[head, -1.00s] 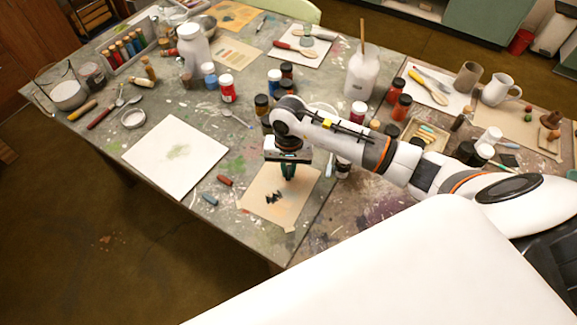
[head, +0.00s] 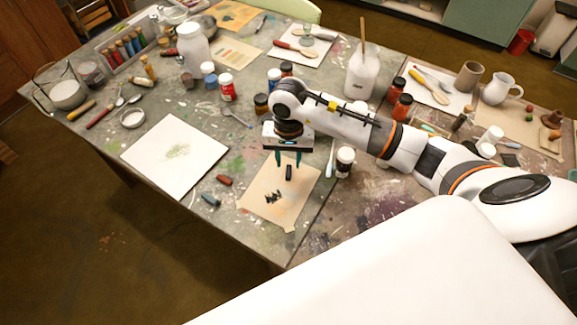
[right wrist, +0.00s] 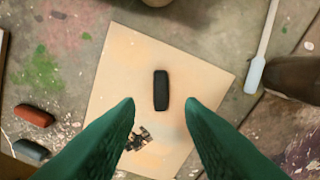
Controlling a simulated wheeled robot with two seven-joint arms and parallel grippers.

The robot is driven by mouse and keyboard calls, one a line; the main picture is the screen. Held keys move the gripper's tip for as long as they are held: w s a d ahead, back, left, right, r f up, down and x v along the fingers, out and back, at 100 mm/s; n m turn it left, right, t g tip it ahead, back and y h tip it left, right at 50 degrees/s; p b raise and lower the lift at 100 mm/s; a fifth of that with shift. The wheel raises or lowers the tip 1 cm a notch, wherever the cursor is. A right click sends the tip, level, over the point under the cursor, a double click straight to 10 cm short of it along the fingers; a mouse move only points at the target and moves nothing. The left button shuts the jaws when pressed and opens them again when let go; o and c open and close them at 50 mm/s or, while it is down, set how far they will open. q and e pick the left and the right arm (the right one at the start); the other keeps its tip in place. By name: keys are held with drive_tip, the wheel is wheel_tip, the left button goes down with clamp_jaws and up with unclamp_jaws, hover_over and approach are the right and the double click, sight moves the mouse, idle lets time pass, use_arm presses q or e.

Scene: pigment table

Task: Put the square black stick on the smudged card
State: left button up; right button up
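The black stick (head: 289,173) lies on the tan card (head: 262,190), towards its far side. The card has a dark black smudge (head: 273,197) nearer its front. In the right wrist view the stick (right wrist: 161,90) is a dark block with rounded edges, flat on the card (right wrist: 120,70), apart from the smudge (right wrist: 138,138). My right gripper (head: 288,161) is open above the card. Its green fingers (right wrist: 160,103) are spread on either side of the stick in that view, with nothing between them. My left gripper is not in view.
A red stick (head: 224,180) and a blue-grey stick (head: 210,199) lie left of the card. A white sheet with a green smear (head: 160,165) lies farther left.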

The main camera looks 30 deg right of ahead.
sight(289, 170)
wheel_tip(289, 170, up, 8)
drive_tip(key=b, duration=0.1)
drive_tip(key=shift+w+d, duration=0.1)
idle(0.4)
